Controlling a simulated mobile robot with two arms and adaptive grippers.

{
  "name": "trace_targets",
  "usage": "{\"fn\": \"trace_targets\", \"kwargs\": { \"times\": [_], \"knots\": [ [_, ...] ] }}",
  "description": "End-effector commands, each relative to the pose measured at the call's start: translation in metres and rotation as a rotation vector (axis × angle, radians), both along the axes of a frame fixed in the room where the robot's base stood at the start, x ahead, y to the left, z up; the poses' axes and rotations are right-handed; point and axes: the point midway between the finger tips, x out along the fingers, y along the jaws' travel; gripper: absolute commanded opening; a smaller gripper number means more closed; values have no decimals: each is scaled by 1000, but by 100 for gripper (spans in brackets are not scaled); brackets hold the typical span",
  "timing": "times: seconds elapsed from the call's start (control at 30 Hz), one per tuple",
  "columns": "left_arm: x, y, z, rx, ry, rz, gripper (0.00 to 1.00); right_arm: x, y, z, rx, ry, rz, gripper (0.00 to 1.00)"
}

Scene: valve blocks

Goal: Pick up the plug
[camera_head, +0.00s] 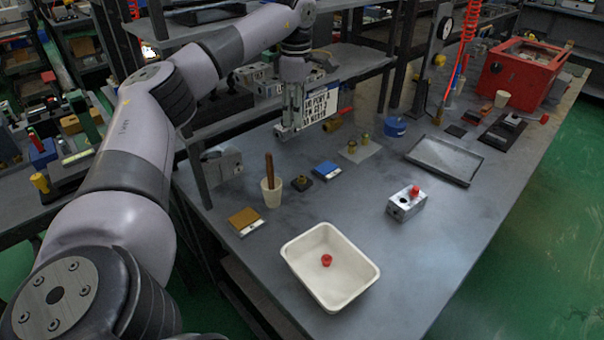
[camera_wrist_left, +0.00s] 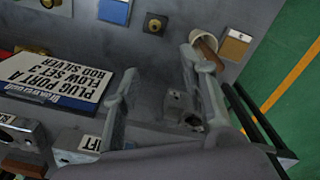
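A small red plug (camera_head: 326,260) lies in the white tray (camera_head: 290,255) at the front of the bench. Another red plug (camera_head: 414,191) sits on top of a silver valve block (camera_head: 402,207) to the right of the tray. My left gripper (camera_head: 286,130) is over the back left of the bench, well away from both red plugs. In the left wrist view its two fingers (camera_wrist_left: 160,62) stand wide apart with nothing held between them. No red plug can be made out in that view. My right gripper is not in view.
An instruction card (camera_head: 322,104) stands beside the left gripper. A cup with a brown rod (camera_head: 271,190), a blue-topped block (camera_head: 327,170) and a grey block (camera_head: 222,163) are nearby. A dark flat tray (camera_head: 444,160) lies farther right.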

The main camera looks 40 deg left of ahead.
Motion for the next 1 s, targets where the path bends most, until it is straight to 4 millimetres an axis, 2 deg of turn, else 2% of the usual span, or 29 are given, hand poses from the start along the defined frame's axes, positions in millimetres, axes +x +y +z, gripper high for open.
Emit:
{"fn": "trace_targets", "kwargs": {
  "times": [0.03, 0.17, 0.33, 0.47, 0.73, 0.9, 1.0],
  "knots": [
    [0, 0, -14, 0, 0, 0, 39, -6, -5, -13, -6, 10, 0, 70],
    [0, 0, -24, 0, 0, 0, 39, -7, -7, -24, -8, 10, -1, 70],
    [-1, 0, -39, 1, 4, 0, 39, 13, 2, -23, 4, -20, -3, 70],
    [-1, 1, -65, 2, 5, 0, 39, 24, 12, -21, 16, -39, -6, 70],
    [0, 1, -122, 1, 5, 1, 39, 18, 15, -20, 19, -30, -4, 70],
    [1, 0, -142, 1, 3, 0, 39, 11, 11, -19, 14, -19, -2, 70],
    [1, 0, -146, 0, 1, 0, 39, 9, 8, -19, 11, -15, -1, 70]
  ]
}}
